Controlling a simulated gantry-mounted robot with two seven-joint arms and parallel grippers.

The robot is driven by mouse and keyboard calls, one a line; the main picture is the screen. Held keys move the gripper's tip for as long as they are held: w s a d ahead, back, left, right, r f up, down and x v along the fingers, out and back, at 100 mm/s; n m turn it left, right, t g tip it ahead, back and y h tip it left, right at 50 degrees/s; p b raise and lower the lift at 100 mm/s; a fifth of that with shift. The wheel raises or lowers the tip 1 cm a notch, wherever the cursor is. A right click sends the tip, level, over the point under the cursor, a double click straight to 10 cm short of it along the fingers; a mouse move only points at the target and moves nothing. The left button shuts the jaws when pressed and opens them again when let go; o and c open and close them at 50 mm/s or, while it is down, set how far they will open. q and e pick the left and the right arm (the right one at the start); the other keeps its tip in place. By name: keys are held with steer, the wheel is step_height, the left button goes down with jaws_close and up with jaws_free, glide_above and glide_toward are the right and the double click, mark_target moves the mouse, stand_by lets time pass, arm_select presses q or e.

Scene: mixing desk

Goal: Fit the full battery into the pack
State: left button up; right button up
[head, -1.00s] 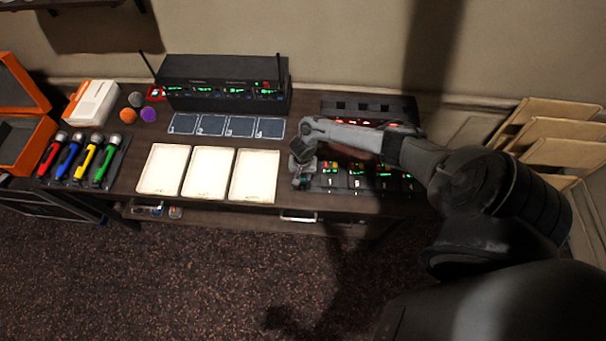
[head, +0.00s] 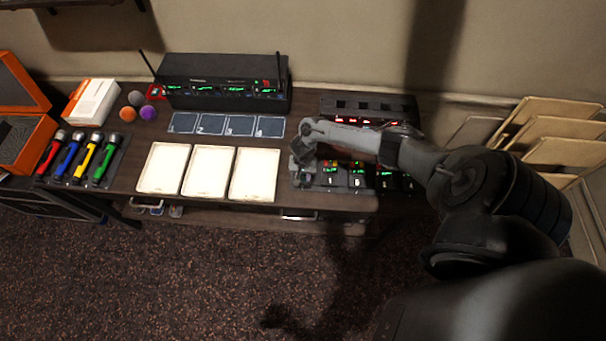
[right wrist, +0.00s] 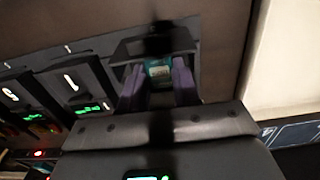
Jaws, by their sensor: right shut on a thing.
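My right gripper (head: 302,172) is at the left end of a row of dark packs with green displays, on the right part of the desk. In the right wrist view its two purple-grey fingers (right wrist: 159,84) are closed on a small teal battery (right wrist: 159,70). The battery is at a dark pack (right wrist: 128,48), whose frame shows around and behind the fingers. How deep it sits in the pack is hidden by the fingers. In the head view my wrist covers this pack and the battery. My left gripper is not in view.
Neighbouring packs (head: 357,175) stand close to the right of the gripper. A black charger (head: 367,106) is behind my forearm. White trays (head: 254,176) lie to the left, with numbered mats (head: 241,126) and a receiver (head: 225,82) behind them. The desk's front edge is close.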

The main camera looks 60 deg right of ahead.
stand_by(0.3)
steer(key=o, duration=1.3)
steer(key=shift+r, duration=0.15)
steer(key=shift+r+p, duration=0.7)
steer(key=shift+p, duration=0.3)
step_height(320, 180, up, 4)
steer(key=p, duration=0.4)
steer(key=shift+f, duration=0.2)
steer(key=shift+r+p, duration=0.9)
steer(key=shift+p, duration=0.45)
